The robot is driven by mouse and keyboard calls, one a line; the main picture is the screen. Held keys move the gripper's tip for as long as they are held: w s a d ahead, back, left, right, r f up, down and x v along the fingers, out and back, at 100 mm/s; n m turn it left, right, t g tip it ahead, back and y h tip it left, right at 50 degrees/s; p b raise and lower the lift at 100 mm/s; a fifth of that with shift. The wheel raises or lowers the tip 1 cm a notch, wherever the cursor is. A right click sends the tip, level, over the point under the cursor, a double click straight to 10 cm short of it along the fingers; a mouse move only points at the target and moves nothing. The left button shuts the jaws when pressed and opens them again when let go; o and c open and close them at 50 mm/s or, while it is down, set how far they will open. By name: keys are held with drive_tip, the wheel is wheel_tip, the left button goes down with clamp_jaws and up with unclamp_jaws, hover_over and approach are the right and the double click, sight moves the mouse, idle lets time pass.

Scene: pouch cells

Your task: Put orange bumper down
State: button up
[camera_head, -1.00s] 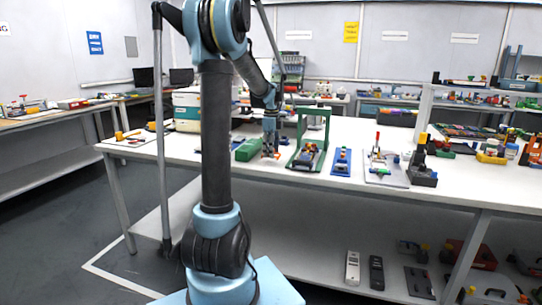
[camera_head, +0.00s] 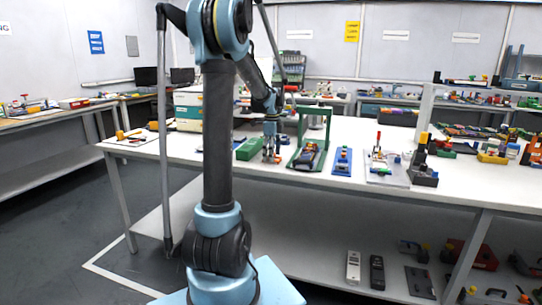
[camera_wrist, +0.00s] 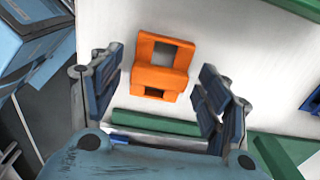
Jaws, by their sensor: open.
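The orange bumper (camera_wrist: 160,75) lies on the white table top (camera_wrist: 110,20) in the wrist view. It is a blocky orange piece with an opening in its upper part and a smaller slot lower down. My gripper (camera_wrist: 163,97) is open, with one blue-grey finger on each side of the bumper and a visible gap on both sides. In the head view my gripper (camera_head: 271,157) is low over the table near its front edge. The bumper is too small to make out clearly there.
A green block (camera_head: 248,149) lies left of my gripper in the head view. A green frame fixture (camera_head: 308,158) stands close on its right, then a blue fixture (camera_head: 341,161) and a grey plate with parts (camera_head: 385,172). The table's front edge is near.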

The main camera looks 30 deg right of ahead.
wheel_tip(320, 180, up, 11)
drive_tip(key=s+a+n, duration=0.2)
drive_tip(key=a+n, duration=0.5)
drive_tip(key=a, duration=0.8)
drive_tip(key=s+a+f+n+t, duration=0.1)
drive_tip(key=s+a+f+n, duration=0.5)
drive_tip(key=a, duration=0.4)
drive_tip(key=s+a+f+n+t, duration=0.1)
drive_tip(key=s+a+f+n, duration=0.2)
drive_tip(key=s+a+n, duration=0.55)
drive_tip(key=s+a+f+n, duration=0.6)
drive_tip(key=f, duration=0.4)
drive_tip(key=shift+s+a+n, duration=0.35)
drive_tip(key=shift+s+a, duration=0.05)
